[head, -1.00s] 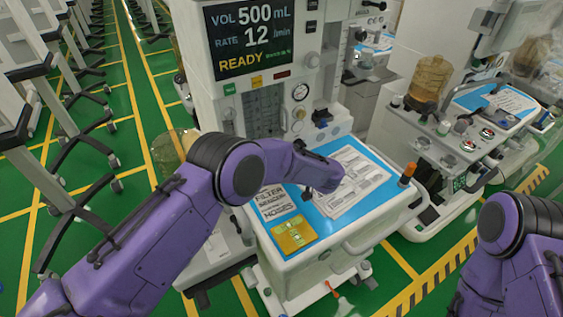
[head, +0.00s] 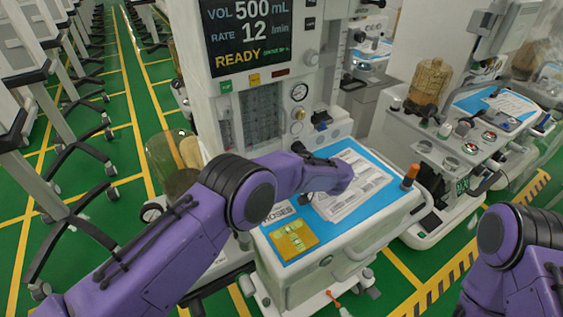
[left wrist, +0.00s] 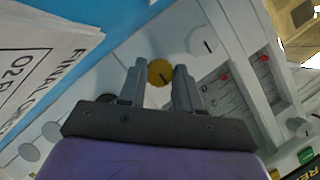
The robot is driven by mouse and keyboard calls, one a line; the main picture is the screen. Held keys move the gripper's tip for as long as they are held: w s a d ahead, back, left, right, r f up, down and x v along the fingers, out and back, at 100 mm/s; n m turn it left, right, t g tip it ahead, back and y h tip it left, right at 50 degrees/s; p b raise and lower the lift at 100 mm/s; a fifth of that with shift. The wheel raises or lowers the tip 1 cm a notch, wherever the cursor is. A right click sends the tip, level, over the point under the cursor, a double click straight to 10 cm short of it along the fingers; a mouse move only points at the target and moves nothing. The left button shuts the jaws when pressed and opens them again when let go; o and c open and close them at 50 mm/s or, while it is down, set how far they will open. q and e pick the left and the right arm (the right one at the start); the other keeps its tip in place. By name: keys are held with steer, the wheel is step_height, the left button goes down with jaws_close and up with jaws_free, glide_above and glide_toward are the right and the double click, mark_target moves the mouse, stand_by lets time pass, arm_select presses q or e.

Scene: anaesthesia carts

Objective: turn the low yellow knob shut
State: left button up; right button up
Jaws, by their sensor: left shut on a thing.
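The yellow knob (left wrist: 160,72) is round with a dark line across its face, in the left wrist view. It sits on the pale cart front between the two grey fingertips of my left gripper (left wrist: 160,78). The fingers are closed on the knob from both sides. In the head view my left arm reaches over the cart top, and its dark gripper (head: 299,148) points at the lower panel; I cannot make out the gripped knob there. My right gripper is out of view; only part of the right arm shows at lower right.
A white knob (left wrist: 202,42) with a dark line is close beside the yellow one. The cart's blue top (head: 375,166) carries printed sheets (head: 352,186) and a yellow card (head: 293,240). An orange-capped post (head: 410,176) stands at its right edge. A second cart stands at right.

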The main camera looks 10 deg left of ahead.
arm_select(q)
steer(key=o, duration=1)
steer(key=shift+o, duration=0.2)
steer(key=shift+d, duration=0.15)
steer(key=b+v, duration=0.3)
steer(key=v, duration=0.6)
steer(key=shift+s+d, duration=0.1)
steer(key=shift+d, duration=0.15)
steer(key=shift+s+d+r, duration=0.2)
steer(key=shift+d+r, duration=0.1)
